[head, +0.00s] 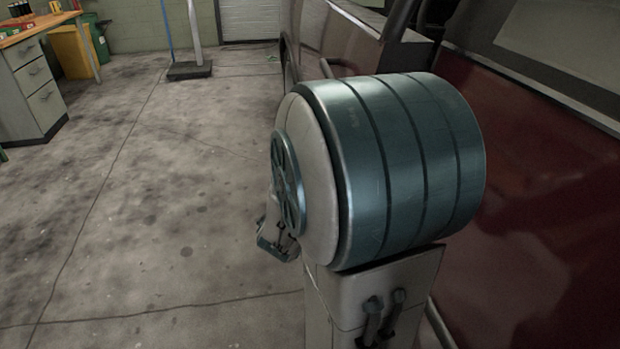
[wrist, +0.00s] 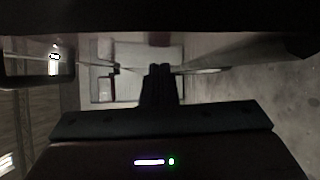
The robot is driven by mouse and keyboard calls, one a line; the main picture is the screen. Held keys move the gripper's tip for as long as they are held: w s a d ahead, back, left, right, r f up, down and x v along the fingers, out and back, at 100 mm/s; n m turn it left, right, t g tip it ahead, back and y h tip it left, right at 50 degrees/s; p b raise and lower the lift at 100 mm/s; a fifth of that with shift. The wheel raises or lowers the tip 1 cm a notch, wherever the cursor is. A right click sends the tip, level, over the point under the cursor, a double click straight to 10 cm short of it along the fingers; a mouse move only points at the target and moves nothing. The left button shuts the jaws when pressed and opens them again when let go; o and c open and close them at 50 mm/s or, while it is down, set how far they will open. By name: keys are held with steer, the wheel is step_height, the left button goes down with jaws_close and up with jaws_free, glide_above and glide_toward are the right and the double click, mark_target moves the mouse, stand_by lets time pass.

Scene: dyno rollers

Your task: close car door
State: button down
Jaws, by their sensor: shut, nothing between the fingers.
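A dark red car fills the right side of the head view. Its near red panel with a window above, seemingly the car door (head: 560,200), runs along the right edge. Another red body section (head: 335,40) shows farther off, behind my arm. A dark gap and frame lie between the two sections, and my arm hides much of that area, so the door's angle is unclear. My gripper (wrist: 160,72) shows in the wrist view with its fingers together and nothing between them. In the head view I cannot make out its fingers. Whether it touches the car is unclear.
Concrete floor (head: 130,190) is open on the left. A workbench with drawers (head: 40,95) and a yellow bin (head: 70,52) stand at the far left. A post on a dark base (head: 190,70) stands at the back, near a shutter door (head: 248,20).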

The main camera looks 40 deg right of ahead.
steer(key=shift+s+d, duration=0.3)
steer(key=shift+a+f+b, duration=0.1)
steer(key=shift+a+b, duration=0.05)
steer(key=shift+b, duration=0.2)
